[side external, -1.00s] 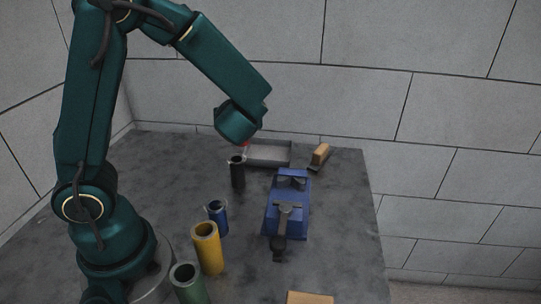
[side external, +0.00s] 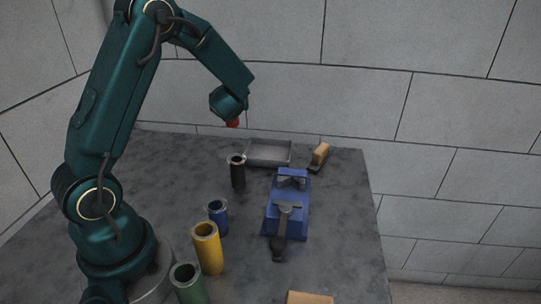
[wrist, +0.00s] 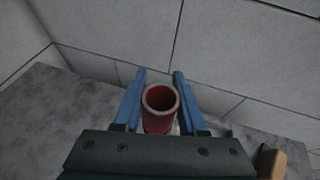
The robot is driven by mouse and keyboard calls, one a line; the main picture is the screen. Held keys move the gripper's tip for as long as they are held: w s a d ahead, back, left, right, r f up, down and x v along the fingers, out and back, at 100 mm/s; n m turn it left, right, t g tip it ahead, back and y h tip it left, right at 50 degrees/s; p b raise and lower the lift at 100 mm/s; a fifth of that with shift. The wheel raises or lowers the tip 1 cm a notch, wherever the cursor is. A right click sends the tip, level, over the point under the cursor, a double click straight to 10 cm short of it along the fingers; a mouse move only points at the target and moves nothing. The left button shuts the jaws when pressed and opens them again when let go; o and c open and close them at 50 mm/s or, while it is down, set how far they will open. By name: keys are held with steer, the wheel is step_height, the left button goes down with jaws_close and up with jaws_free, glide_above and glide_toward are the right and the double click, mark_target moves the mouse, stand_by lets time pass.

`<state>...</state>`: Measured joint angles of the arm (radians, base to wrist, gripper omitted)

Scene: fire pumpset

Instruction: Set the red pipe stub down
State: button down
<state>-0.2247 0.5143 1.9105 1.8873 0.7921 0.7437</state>
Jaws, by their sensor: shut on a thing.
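The red pipe stub (wrist: 160,103) is a short hollow tube. In the wrist view it sits between the two blue fingers of my gripper (wrist: 157,88), which is shut on it, with its open end facing the camera. In the side view only a small bit of the red stub (side external: 233,123) shows below my wrist; the fingers are hidden there. The stub is held in the air above the back of the table, near the left end of the grey tray.
A grey tray (side external: 268,163) lies at the back. A black tube (side external: 237,174), blue tube (side external: 218,219), yellow tube (side external: 208,252) and green tube (side external: 189,287) stand upright on the table. A blue vise (side external: 286,212) and a wooden-handled brush (side external: 320,155) are to the right.

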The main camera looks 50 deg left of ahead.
steer(key=w+d+f, duration=0.1)
steer(key=w, duration=0.1)
steer(key=w+d+f, duration=0.2)
steer(key=w, duration=0.1)
steer(key=w+d+f, duration=0.2)
steer(key=shift+w+f, duration=0.15)
steer(key=shift+f, duration=1.95)
steer(key=shift+f, duration=0.15)
steer(key=shift+c, duration=2.3)
jaws_free()
